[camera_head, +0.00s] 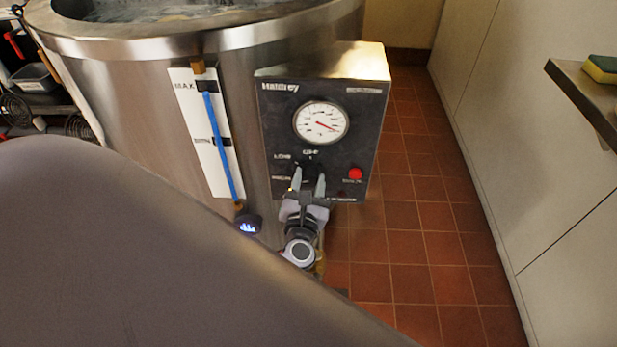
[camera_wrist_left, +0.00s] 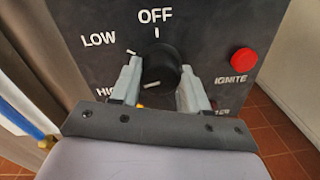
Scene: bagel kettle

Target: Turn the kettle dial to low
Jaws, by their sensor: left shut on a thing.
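The kettle (camera_head: 130,95) is a large steel vessel with a dark control box (camera_head: 275,125) on its front. The black dial (camera_wrist_left: 160,66) sits below the OFF label (camera_wrist_left: 155,15), with LOW (camera_wrist_left: 98,39) to its upper left and a partly hidden label at lower left. A small white mark shows near the lower edge of the dial's face; which setting it points to is unclear. My left gripper (camera_head: 308,182) is shut on the dial, one finger on each side of it. My right gripper is not in view.
A red ignite button (camera_head: 355,174) is just right of the dial. A round gauge (camera_head: 321,122) is above it. A blue level tube (camera_head: 222,145) runs up the kettle to the left. A shelf with a sponge (camera_head: 602,68) juts out at far right. The tiled floor is clear.

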